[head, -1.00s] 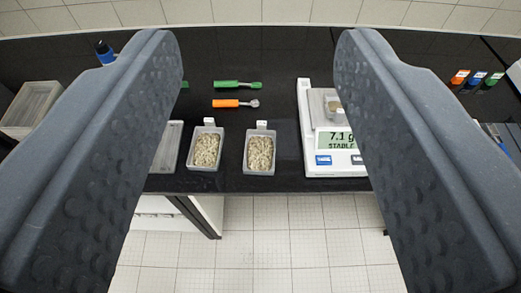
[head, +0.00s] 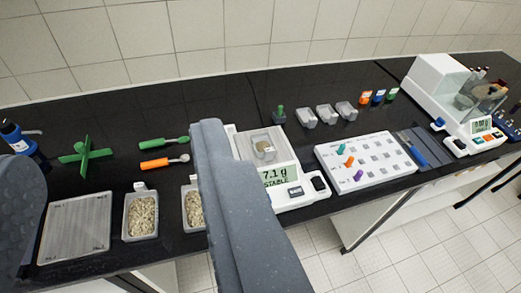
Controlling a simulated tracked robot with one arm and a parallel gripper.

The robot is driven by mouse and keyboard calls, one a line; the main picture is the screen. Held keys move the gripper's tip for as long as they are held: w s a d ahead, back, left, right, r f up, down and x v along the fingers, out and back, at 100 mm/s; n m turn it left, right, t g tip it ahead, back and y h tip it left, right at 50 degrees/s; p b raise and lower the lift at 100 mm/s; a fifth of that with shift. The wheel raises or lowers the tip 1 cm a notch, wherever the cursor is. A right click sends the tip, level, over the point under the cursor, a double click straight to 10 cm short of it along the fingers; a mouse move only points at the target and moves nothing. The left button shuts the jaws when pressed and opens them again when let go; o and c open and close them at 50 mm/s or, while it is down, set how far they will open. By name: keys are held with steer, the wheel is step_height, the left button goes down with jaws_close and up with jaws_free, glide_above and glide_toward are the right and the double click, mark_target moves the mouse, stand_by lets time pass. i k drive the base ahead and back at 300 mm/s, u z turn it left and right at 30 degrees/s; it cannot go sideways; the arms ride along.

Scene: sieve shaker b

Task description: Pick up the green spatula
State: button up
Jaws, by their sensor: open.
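The green spatula (head: 164,143) lies flat on the black bench at the left of the head view. It lies just behind an orange-handled scoop (head: 164,162), nearly parallel to it. My gripper (head: 120,146) is open and empty, with one dark grey finger at the left edge and the other near the middle. In the picture the spatula shows between the two fingers, beyond them. I see no contact between finger and spatula.
A green cross-shaped piece (head: 86,154) stands left of the spatula. Two trays of grain (head: 140,236) and a grey flat tray (head: 44,252) sit at the front edge. A balance (head: 298,196) stands right of the right finger. The bench behind the spatula is clear.

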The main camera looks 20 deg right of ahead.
mark_target(161, 142)
steer(key=z, duration=0.15)
steer(key=i, duration=1.5)
steer(key=u, duration=0.55)
